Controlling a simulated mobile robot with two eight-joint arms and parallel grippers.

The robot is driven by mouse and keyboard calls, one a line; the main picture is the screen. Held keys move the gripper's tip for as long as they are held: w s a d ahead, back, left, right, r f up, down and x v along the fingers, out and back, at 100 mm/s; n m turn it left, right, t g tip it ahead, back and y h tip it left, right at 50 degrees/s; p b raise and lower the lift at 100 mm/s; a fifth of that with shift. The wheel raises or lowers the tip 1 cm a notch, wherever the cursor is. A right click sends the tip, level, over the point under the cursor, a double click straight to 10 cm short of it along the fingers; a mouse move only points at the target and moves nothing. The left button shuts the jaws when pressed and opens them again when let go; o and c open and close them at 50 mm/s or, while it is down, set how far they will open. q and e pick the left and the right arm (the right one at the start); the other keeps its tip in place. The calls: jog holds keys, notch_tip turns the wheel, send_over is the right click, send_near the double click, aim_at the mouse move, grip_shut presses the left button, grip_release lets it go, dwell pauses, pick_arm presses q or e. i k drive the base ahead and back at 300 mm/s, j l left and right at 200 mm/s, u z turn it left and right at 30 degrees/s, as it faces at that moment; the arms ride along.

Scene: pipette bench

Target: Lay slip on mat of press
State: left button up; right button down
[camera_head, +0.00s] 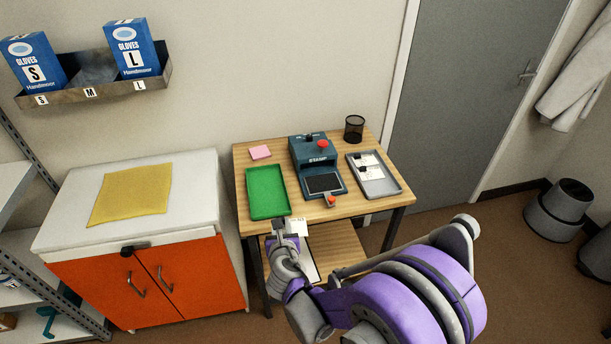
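The teal stamp press (312,154) stands on the wooden table, with a red knob on top. Its dark mat (324,183) lies at the front and looks bare. White slips (370,172) with dark pieces on them lie in the grey tray (385,191) right of the press. My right gripper (290,226) is at the table's front edge, below the green tray and left of the press. A small white piece shows at its fingertips; I cannot tell whether it is a slip in the grip or part of the gripper. My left gripper is out of view.
An empty green tray (266,190) lies left of the press, with a pink pad (260,152) behind it. A black mesh cup (354,128) stands at the back right. A small red-tipped part (331,200) sits at the press's front. An orange-doored cabinet (150,284) stands left.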

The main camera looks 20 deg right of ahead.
aim_at(323, 182)
jog(key=l+u, duration=0.35)
jog(key=l, duration=0.3)
jog(key=l+u, duration=0.35)
jog(key=l, duration=0.35)
jog(key=i, duration=0.05)
